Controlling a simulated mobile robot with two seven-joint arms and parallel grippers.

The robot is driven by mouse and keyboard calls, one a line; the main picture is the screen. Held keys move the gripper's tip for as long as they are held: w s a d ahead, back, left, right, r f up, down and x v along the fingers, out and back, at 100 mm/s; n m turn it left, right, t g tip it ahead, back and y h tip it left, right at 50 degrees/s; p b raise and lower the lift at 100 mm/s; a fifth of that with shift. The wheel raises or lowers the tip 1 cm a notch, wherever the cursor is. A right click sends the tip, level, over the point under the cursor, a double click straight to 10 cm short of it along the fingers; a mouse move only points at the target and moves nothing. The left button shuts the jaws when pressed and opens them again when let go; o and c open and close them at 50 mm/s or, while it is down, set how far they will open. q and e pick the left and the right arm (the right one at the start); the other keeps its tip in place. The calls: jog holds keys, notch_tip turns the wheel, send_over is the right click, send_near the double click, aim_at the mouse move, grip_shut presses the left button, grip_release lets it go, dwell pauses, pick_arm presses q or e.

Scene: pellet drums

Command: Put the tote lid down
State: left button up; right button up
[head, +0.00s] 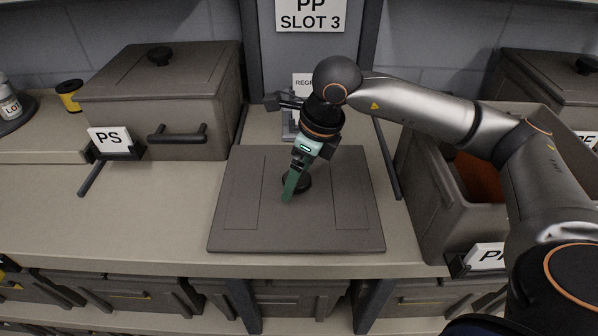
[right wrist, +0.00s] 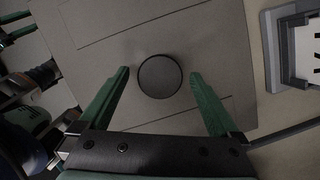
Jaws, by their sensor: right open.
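The tote lid (head: 355,215) is a flat grey-brown panel lying on the counter in the middle of the head view. Its round black knob (head: 303,181) is partly hidden behind my right gripper (head: 289,192). In the right wrist view the knob (right wrist: 160,76) sits between the two green fingers of the right gripper (right wrist: 160,88), with a gap on each side. The right gripper is open and not touching the knob. The lid's surface (right wrist: 190,35) fills much of that view. My left gripper is not seen in the head view.
A closed tote (head: 165,100) with a PS card (head: 109,138) stands to the left. An open tote (head: 440,215) with orange contents (head: 482,175) stands close to the right. A small stand with a card (head: 303,84) is behind the lid. Bare counter (head: 150,215) shows left of the lid.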

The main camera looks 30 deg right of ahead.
aim_at(314, 195)
jog(key=v, duration=1.2)
jog(key=shift+s+r, duration=0.1)
jog(key=shift+r, duration=0.05)
